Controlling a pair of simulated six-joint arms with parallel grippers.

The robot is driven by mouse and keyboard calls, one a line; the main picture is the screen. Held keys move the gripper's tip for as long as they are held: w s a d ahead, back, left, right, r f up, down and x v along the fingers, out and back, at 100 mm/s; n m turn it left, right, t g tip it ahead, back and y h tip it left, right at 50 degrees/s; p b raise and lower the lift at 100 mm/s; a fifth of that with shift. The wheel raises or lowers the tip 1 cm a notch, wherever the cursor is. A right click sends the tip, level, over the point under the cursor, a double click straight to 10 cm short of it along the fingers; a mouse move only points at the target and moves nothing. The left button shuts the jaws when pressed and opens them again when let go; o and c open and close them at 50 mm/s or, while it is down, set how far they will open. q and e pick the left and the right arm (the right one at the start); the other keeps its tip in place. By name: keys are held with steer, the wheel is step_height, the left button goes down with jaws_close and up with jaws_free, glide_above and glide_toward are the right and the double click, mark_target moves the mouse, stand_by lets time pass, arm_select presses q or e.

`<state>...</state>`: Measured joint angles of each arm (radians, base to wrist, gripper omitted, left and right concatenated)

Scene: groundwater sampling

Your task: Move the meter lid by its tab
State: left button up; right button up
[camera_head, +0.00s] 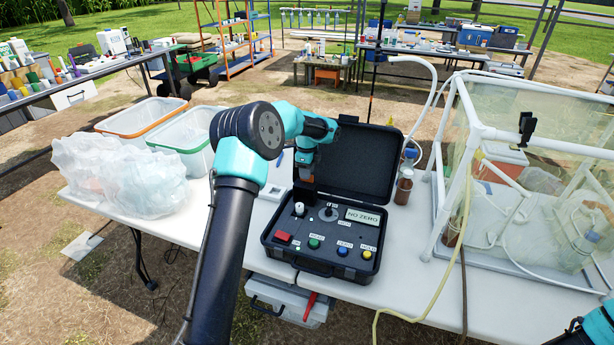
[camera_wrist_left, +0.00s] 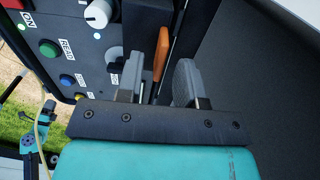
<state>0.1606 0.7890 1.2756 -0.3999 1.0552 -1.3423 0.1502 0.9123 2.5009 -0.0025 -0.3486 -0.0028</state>
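The black meter (camera_head: 327,238) is an open case on the white table, with coloured buttons, a knob and a "NO ZERO" display on its panel. Its large outer cover stands upright behind. The orange tab (camera_wrist_left: 161,52) stands beside a dark flap-like part (camera_wrist_left: 147,25) in the left wrist view; how the two join is unclear. My left gripper (camera_head: 304,176) is over the back left of the meter, pointing down. In the left wrist view its fingers (camera_wrist_left: 159,82) are apart, on either side of the tab, with gaps showing. In the head view my gripper hides the tab.
The upright outer cover (camera_head: 361,158) stands close to my left gripper. A brown bottle (camera_head: 404,187) is right of it, before a clear framed enclosure (camera_head: 530,180). Bagged material (camera_head: 118,176) and clear tubs (camera_head: 190,135) are at left. My right arm shows at bottom right.

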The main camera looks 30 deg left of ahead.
arm_select(q)
steer(key=shift+f, duration=1.1)
jaws_close()
